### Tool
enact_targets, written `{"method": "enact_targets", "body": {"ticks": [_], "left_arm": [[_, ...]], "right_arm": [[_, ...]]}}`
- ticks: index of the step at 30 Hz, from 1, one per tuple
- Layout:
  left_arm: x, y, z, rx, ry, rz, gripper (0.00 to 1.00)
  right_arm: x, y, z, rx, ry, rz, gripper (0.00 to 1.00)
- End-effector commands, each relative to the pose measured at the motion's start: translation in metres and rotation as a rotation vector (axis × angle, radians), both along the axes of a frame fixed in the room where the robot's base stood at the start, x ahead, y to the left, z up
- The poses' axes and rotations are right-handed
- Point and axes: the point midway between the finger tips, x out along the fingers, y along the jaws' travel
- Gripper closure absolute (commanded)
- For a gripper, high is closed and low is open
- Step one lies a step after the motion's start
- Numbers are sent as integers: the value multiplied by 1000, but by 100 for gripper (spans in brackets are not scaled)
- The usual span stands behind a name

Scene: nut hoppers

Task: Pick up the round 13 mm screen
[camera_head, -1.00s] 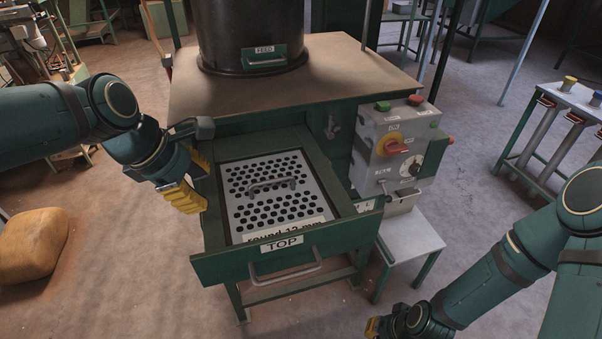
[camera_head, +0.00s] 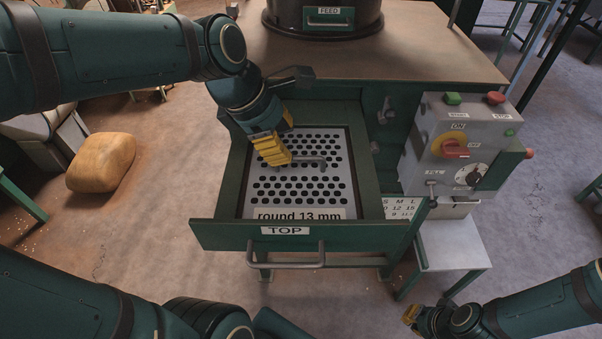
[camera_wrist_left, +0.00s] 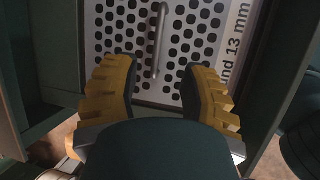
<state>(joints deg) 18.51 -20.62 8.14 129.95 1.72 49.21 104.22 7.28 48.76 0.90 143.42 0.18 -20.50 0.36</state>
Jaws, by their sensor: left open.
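The round 13 mm screen (camera_head: 300,187) is a light plate with rows of black holes, lying in the open green TOP drawer (camera_head: 232,233). Its label reads "round 13 mm" at the front edge. A grey bar handle (camera_head: 308,163) stands on its middle; it also shows in the left wrist view (camera_wrist_left: 158,40). My left gripper (camera_head: 277,150) is over the screen at the handle's left end. Its yellow fingers (camera_wrist_left: 158,95) are open, with the handle ahead between them and nothing held. My right gripper (camera_head: 412,316) is low at the lower right, away from the drawer; its fingers are too small to judge.
A control box (camera_head: 462,140) with a red switch stands right of the drawer, above a small stand (camera_head: 452,245). The black FEED hopper (camera_head: 325,22) sits on the brown top (camera_head: 400,55) behind. A yellow sack (camera_head: 101,162) lies on the floor at left.

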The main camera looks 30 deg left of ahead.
Motion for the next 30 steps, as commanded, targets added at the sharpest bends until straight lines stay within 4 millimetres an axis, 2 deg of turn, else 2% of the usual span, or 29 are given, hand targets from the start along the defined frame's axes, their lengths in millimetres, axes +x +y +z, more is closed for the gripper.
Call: {"method": "enact_targets", "body": {"ticks": [3,8,18,28,30], "left_arm": [[5,-4,-13,-1,2,-1,57],[8,-6,-20,-1,0,-1,57],[26,-15,-59,0,1,-3,57],[28,-16,-62,0,-2,-1,57],[28,-16,-62,0,-2,-1,82]], "right_arm": [[-1,0,-4,0,2,2,100],[-2,0,-6,0,4,3,100],[-6,1,-19,3,14,11,100],[-7,1,-19,4,15,11,100],[-6,1,-19,4,15,11,100]]}}
